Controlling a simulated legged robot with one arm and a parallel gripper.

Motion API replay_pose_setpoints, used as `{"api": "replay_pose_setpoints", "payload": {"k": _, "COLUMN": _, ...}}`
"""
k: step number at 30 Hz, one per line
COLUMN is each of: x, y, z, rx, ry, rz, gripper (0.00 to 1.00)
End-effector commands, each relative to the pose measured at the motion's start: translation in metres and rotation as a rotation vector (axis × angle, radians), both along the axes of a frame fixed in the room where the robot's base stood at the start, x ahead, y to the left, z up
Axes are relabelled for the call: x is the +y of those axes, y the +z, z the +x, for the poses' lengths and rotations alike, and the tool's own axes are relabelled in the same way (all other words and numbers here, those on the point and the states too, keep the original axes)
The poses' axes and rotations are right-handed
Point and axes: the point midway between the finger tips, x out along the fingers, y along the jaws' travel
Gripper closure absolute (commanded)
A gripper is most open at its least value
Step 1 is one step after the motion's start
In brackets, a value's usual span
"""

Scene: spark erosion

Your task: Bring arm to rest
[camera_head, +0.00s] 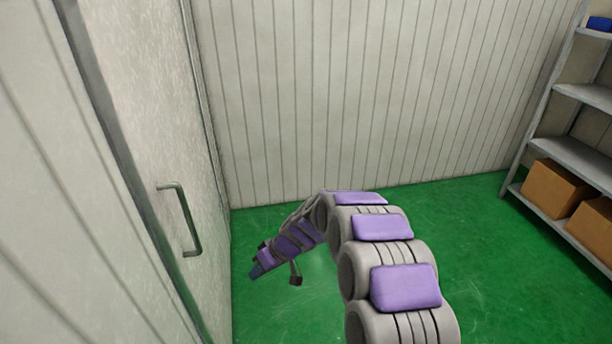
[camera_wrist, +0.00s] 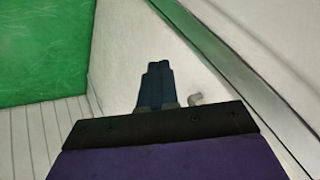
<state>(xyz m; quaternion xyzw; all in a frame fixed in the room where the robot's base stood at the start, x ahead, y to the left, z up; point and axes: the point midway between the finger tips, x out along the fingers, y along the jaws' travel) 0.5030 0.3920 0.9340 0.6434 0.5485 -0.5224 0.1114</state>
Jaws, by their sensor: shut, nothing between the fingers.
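My arm, grey with purple pads, reaches forward from the lower right in the head view and bends down to the left. My gripper (camera_head: 258,269) is at its end, low over the green floor and close to the white door. In the wrist view my gripper (camera_wrist: 157,68) shows its two dark fingers side by side, shut and empty. Behind them is a pale door surface. I cannot tell the exact gap between the fingers and the door.
The white door (camera_head: 150,125) with a metal handle (camera_head: 182,218) stands close on the left. A ribbed wall (camera_head: 370,90) closes the back. A grey shelf (camera_head: 570,152) with cardboard boxes (camera_head: 553,189) stands at the right. Green floor (camera_head: 480,260) is clear between.

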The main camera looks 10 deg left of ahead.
Motion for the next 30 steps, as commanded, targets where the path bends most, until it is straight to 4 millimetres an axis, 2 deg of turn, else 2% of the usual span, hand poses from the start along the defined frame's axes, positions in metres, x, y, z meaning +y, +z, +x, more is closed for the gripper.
{"api": "replay_pose_setpoints", "payload": {"k": 4, "x": -0.002, "y": 0.006, "z": -0.003, "rx": 0.007, "ry": -0.008, "rz": -0.011, "gripper": 1.0}}
{"api": "replay_pose_setpoints", "payload": {"k": 8, "x": -0.024, "y": 0.032, "z": -0.013, "rx": 0.032, "ry": -0.036, "rz": -0.033, "gripper": 1.0}}
{"api": "replay_pose_setpoints", "payload": {"k": 15, "x": -0.094, "y": 0.091, "z": -0.049, "rx": 0.1, "ry": -0.124, "rz": -0.119, "gripper": 1.0}}
{"api": "replay_pose_setpoints", "payload": {"k": 19, "x": -0.134, "y": 0.117, "z": -0.073, "rx": 0.13, "ry": -0.185, "rz": -0.178, "gripper": 1.0}}
{"api": "replay_pose_setpoints", "payload": {"k": 30, "x": -0.238, "y": 0.162, "z": -0.157, "rx": 0.212, "ry": -0.41, "rz": -0.385, "gripper": 1.0}}
